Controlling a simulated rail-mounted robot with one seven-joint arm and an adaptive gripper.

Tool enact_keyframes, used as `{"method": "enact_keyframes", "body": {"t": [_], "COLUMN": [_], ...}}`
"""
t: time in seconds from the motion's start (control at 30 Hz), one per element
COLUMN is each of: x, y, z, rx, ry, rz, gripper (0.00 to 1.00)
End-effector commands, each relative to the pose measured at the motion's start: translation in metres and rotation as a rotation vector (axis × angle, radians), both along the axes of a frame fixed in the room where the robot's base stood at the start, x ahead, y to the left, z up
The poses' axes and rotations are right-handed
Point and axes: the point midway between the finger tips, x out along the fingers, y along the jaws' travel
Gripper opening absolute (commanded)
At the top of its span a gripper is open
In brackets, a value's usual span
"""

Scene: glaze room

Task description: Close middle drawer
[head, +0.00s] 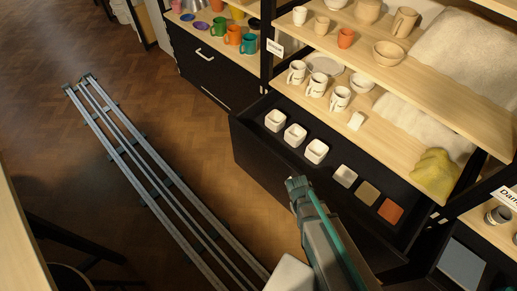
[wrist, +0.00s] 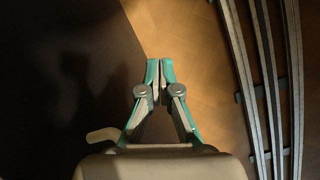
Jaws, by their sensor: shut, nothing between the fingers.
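The middle drawer (head: 258,166) is black and stands pulled out below the wooden shelves of the central unit in the head view. White square cups and several flat tiles lie in it. My gripper (head: 297,184) is in front of the drawer's front panel, with its fingers together and empty. In the wrist view my gripper (wrist: 161,62) shows both fingertips side by side. A dark panel (wrist: 50,70), seemingly the drawer front, fills the left there, with a pale curved handle (wrist: 102,135) low beside the gripper. I cannot tell whether the fingers touch the panel.
Mugs and bowls stand on the shelf (head: 385,125) above the drawer. A black cabinet (head: 205,70) with colored mugs on top stands at the back left, its drawer shut. A metal rail (head: 150,180) runs along the wood floor (head: 185,120). A bin (head: 462,262) is at the right.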

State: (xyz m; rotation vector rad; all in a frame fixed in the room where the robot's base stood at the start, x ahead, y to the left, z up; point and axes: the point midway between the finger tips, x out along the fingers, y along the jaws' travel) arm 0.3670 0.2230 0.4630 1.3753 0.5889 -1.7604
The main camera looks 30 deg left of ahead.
Motion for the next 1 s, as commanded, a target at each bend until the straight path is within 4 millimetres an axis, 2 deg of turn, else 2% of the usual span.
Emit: {"method": "enact_keyframes", "body": {"t": [0.03, 0.23, 0.4, 0.6, 0.7, 0.8, 1.0], "x": [0.007, 0.019, 0.015, 0.005, 0.002, 0.008, 0.028], "y": [0.026, 0.118, 0.2, 0.277, 0.31, 0.329, 0.333], "z": [0.002, 0.028, 0.061, 0.102, 0.126, 0.145, 0.161], "rx": [0.004, -0.006, -0.043, -0.13, -0.201, -0.289, -0.473], "ry": [-0.022, -0.1, -0.164, -0.224, -0.245, -0.247, -0.18], "rz": [0.09, 0.47, 0.817, 1.179, 1.36, 1.507, 1.733], "gripper": [0.0, 0.0, 0.0, 0.0, 0.0, 0.0, 0.0]}}
